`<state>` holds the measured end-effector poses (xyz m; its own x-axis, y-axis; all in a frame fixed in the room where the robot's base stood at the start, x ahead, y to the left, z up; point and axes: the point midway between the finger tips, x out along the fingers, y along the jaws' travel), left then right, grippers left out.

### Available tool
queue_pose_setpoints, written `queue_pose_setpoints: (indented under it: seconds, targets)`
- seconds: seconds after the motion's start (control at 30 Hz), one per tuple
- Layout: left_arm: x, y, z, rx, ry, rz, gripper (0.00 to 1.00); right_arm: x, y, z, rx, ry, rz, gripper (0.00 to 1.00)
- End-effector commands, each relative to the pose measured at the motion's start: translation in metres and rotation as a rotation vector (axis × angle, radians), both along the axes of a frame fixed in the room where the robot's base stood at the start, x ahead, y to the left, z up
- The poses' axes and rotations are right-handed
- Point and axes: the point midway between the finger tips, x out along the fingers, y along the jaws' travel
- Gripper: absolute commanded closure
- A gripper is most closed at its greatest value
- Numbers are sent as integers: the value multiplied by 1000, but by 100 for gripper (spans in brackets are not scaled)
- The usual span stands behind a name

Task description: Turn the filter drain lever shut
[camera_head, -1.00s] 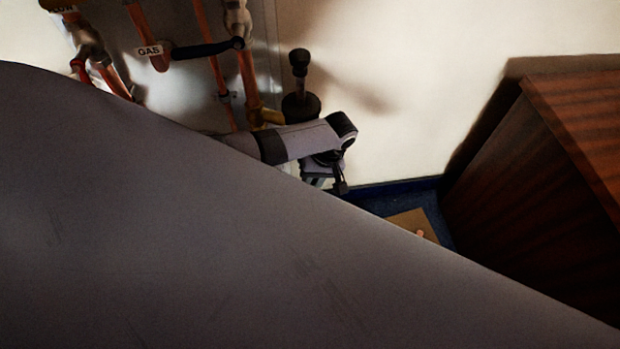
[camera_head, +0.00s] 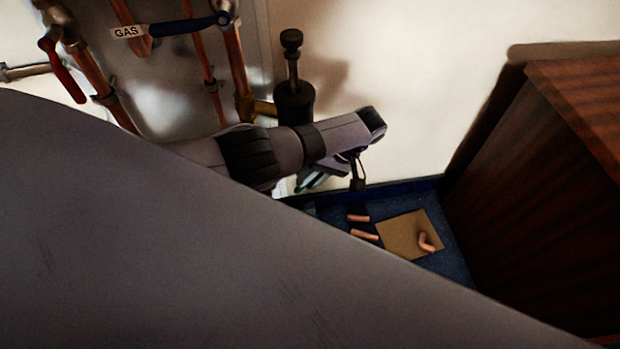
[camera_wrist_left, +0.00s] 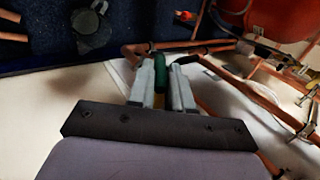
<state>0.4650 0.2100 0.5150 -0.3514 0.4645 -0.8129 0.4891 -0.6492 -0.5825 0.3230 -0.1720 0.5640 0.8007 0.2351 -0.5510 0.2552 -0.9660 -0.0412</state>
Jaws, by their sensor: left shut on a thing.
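A green grip (camera_wrist_left: 159,66) with a yellow part below it shows between the fingers of my left gripper (camera_wrist_left: 161,82) in the left wrist view. It appears to be the filter drain lever. The fingers are shut on it. Its pivot and valve body are hidden, so I cannot tell its angle to the pipe. In the head view my left gripper (camera_head: 318,178) is low by the wall, below a black cylinder with a knobbed top (camera_head: 294,98); my wrist covers most of what it holds. My right gripper is not in view.
Copper pipes (camera_head: 236,62) run down the wall with a blue lever (camera_head: 183,27) beside a GAS tag and a red lever (camera_head: 66,75). A wooden cabinet (camera_head: 530,190) stands right. Copper offcuts (camera_head: 364,235) and a cardboard sheet (camera_head: 400,237) lie on the blue floor.

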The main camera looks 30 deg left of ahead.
Motion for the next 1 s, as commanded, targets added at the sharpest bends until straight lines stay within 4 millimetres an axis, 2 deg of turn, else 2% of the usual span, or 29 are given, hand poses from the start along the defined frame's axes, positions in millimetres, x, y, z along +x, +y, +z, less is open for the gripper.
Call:
queue_pose_setpoints:
  seconds: [0.23, 0.27, 0.3, 0.33, 0.67, 1.0]
  targets:
    - [0, 0, 0, 0, -1, -1, 100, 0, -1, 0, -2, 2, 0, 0]
    - [0, 0, 0, 0, -1, -1, 78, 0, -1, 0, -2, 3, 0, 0]
    - [0, 0, 0, -1, -2, -1, 65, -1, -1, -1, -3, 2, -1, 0]
    - [0, 0, 0, -1, -2, -1, 60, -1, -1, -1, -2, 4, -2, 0]
    - [2, -1, 3, -2, -2, -1, 60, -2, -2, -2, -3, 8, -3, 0]
    - [20, -25, 43, -2, -4, -1, 60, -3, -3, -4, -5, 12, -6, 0]
